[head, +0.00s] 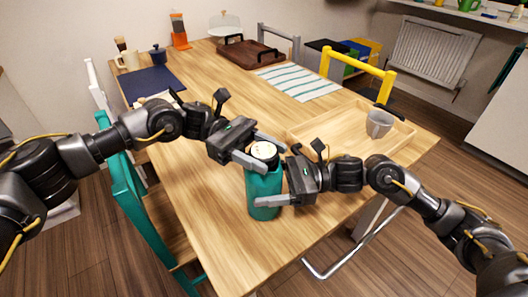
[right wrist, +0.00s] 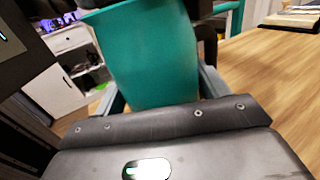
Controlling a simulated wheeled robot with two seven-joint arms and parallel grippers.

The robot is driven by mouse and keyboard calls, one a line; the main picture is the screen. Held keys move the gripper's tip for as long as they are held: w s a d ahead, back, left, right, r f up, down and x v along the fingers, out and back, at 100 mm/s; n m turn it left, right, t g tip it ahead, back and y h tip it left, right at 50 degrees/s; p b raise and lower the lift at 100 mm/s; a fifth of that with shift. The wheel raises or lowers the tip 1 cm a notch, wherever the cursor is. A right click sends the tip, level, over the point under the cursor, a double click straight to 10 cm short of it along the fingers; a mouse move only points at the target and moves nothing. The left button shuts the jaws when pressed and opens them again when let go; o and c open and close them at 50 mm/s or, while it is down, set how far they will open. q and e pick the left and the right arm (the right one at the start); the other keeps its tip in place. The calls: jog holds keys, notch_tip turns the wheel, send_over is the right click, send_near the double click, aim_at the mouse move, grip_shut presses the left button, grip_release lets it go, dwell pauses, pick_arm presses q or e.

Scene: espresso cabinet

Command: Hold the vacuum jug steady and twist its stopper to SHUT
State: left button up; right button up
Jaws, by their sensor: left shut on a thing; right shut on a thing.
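The vacuum jug (head: 265,187) is teal and stands upright near the front edge of the wooden table. Its pale stopper (head: 264,150) shows at the top, with marks too small to read. My left gripper (head: 266,147) is at the top of the jug, its fingers closed around the stopper. My right gripper (head: 268,187) is shut on the jug's body from the right. In the right wrist view the teal jug body (right wrist: 150,55) fills the space between the fingers. The stopper is out of sight there.
A wooden tray (head: 330,118) with a grey cup (head: 379,123) stands to the right. A striped cloth (head: 298,83), a dark tray (head: 250,54) and a navy mat (head: 150,84) lie farther back. A teal chair (head: 140,200) stands at the left edge.

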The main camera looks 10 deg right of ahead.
aim_at(264, 150)
pick_arm(q)
jog(key=m+g+y, duration=0.1)
jog(key=m+y, duration=0.1)
jog(key=m+g+y, duration=0.2)
jog(key=y, duration=0.1)
jog(key=shift+d, duration=0.15)
jog(key=shift+m+g+y, duration=0.4)
jog(key=shift+m+y, duration=0.4)
jog(key=shift+y, duration=0.7)
jog(key=o, duration=1)
notch_tip(264, 150, up, 10)
jog(key=shift+r, duration=0.1)
